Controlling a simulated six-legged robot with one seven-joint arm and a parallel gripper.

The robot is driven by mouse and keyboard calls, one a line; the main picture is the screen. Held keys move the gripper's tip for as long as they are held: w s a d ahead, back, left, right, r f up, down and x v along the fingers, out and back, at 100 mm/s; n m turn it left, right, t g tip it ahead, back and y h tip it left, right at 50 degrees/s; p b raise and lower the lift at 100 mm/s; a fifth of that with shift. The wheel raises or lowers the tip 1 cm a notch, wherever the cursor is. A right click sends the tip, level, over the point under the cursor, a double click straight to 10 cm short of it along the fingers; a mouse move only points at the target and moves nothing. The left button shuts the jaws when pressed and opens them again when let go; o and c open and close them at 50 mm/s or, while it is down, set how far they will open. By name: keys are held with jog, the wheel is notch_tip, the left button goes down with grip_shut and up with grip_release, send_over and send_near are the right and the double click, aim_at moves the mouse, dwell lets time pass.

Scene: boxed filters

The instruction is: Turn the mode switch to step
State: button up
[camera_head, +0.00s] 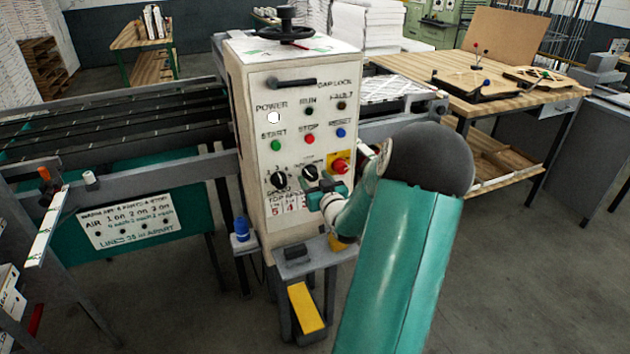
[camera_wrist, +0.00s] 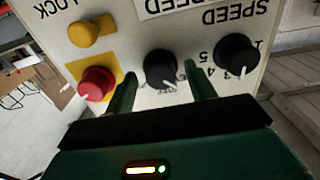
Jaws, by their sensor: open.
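The mode switch is the middle black knob (camera_head: 311,172) in the lower row on the cream control box. In the wrist view it is the knob (camera_wrist: 158,66) between my fingers, with a white pointer line and partly hidden lettering. My gripper (camera_head: 314,195) is open and empty, just in front of the panel below the knob. In the wrist view the two green fingers of my gripper (camera_wrist: 161,77) lie on either side of the knob. I cannot tell whether they reach around it or touch it.
The black speed knob (camera_wrist: 237,52) stands close beside one finger. The red knob (camera_wrist: 97,83) on a yellow plate is close to the other; it also shows in the head view (camera_head: 340,166). Start (camera_head: 276,145), stop (camera_head: 309,139) and blue (camera_head: 341,132) buttons sit above.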

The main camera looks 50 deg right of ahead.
jog(key=c, duration=1)
jog(key=shift+m, duration=0.3)
jog(key=m, duration=0.4)
jog(key=shift+m, duration=2)
jog(key=o, duration=1)
jog(key=shift+a, duration=0.1)
